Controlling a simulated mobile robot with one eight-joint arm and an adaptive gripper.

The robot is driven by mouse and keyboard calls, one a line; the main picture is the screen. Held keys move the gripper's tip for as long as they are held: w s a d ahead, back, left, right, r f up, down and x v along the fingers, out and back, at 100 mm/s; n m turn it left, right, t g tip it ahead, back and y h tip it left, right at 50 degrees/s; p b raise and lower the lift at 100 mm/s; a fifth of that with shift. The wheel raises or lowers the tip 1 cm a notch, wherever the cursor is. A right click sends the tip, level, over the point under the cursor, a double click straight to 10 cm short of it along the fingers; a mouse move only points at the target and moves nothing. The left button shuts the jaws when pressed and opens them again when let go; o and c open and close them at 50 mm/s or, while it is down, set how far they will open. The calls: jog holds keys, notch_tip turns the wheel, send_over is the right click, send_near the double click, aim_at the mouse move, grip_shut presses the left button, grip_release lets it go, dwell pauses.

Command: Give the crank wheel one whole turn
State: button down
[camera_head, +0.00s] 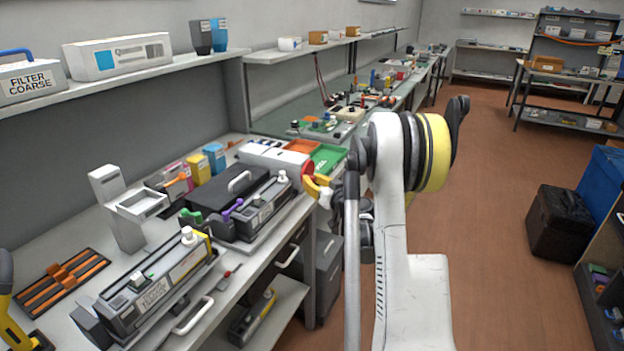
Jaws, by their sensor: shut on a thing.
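A white machine (268,158) lies at the back right of the workbench. A red round part (306,170), which looks like the crank wheel, is at its right end, facing the bench's front edge. My gripper (314,187), with yellow-orange fingers, is at this red part and shut on it. The fingers and my arm hide much of the wheel, so its handle and its angle cannot be made out.
A green tray (329,157) lies right behind the machine. Dark toner cartridges, one long (155,287) and one (254,208) nearer the wheel, lie on the bench. A white stand (125,213) rises at left. The brown floor (500,230) is open to the right.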

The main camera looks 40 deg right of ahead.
aim_at(310, 168)
jog(key=m+g+p, duration=0.1)
jog(key=r+m+y+p, duration=0.1)
jog(key=r+m+g+y+p, duration=0.1)
jog(key=shift+w+d+m+g+p, duration=0.1)
jog(key=shift+d+m+g+p, duration=0.2)
jog(key=shift+m+p, duration=0.1)
jog(key=m+y+p, duration=0.1)
jog(key=r+m+g+y+p, duration=0.1)
jog(key=shift+w+d+m+g, duration=0.15)
jog(key=shift+d+m+g, duration=0.15)
jog(key=shift+d, duration=0.05)
jog(key=m+y, duration=0.1)
jog(key=g+p, duration=0.1)
jog(key=d+m+y, duration=0.1)
jog(key=shift+w+d+r+m+y+p, duration=0.1)
jog(key=shift+w+r+m+y+p, duration=0.15)
jog(key=shift+m+y+p, duration=0.1)
jog(key=m+g+y, duration=0.1)
jog(key=d+m+y, duration=0.1)
jog(key=m+y, duration=0.1)
jog(key=shift+w+d+g, duration=0.2)
jog(key=shift+w+g, duration=0.1)
jog(key=shift+g, duration=0.1)
jog(key=shift+y, duration=0.25)
jog(key=c, duration=1.2)
grip_release()
jog(key=shift+c, duration=0.2)
jog(key=shift+s+d, duration=0.1)
